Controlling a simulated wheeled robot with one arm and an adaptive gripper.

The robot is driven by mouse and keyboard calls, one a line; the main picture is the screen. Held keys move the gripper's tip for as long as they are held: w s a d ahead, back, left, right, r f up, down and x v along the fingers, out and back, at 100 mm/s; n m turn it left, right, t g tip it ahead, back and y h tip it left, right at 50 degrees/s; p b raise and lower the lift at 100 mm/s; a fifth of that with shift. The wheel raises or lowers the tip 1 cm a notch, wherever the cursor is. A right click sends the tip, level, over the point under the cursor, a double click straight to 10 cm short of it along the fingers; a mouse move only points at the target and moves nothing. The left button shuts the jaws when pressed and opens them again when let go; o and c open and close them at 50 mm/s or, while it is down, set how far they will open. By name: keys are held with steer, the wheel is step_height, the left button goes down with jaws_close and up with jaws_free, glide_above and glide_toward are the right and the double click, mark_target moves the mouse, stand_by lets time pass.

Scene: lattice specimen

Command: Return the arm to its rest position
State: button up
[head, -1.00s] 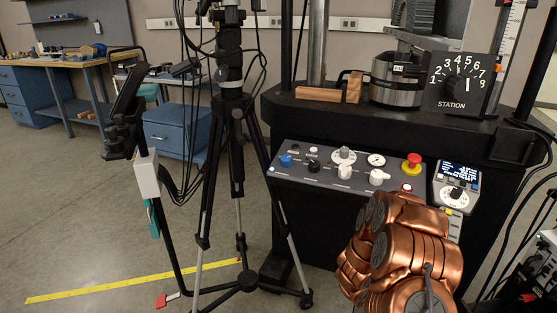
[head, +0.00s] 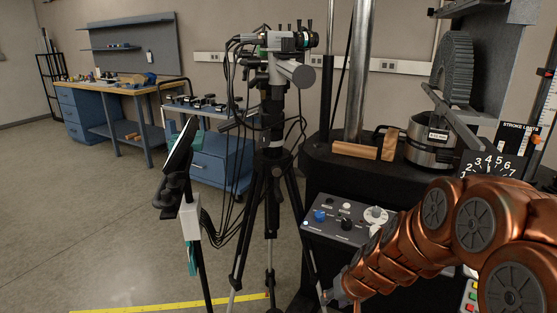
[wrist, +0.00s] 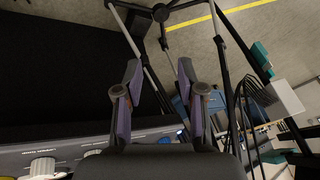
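My copper-coloured arm (head: 430,225) reaches in from the right of the head view, across the front of the black test machine. Its gripper end (head: 336,292) points left and down, at the lower middle of the picture, and its fingers are hard to make out there. In the wrist view my gripper (wrist: 160,72) shows two purple-grey fingers standing apart with nothing between them. The tripod's legs and the floor lie beyond the fingertips. The arm hides part of the control panel (head: 325,232).
The tripod (head: 272,185) with its camera stands left of my gripper, close by. A tablet stand (head: 178,160) is further left. The black machine (head: 320,175) stands right, with a station dial (head: 490,165). Open floor (head: 90,220) lies left; a yellow strip (head: 170,308) crosses it.

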steer(key=s+a+r+n+g+p, duration=0.1)
steer(key=s+r+p, duration=0.2)
steer(key=s+r, duration=0.3)
steer(key=s+a+r+g+p, duration=0.1)
steer(key=s+r+g+p, duration=0.1)
steer(key=s+r, duration=0.45)
steer(key=s+d+r+g+h+p, duration=0.1)
steer(key=s+d+r+p, duration=0.2)
steer(key=s, duration=0.6)
steer(key=s+d+r+g+h+p, duration=0.1)
steer(key=s+d+r+g+p, duration=0.1)
steer(key=s+r, duration=0.5)
steer(key=s+p, duration=0.1)
steer(key=s, duration=0.2)
steer(key=shift+d+r+m, duration=0.25)
steer(key=shift+d+m, duration=0.15)
steer(key=shift+d, duration=0.1)
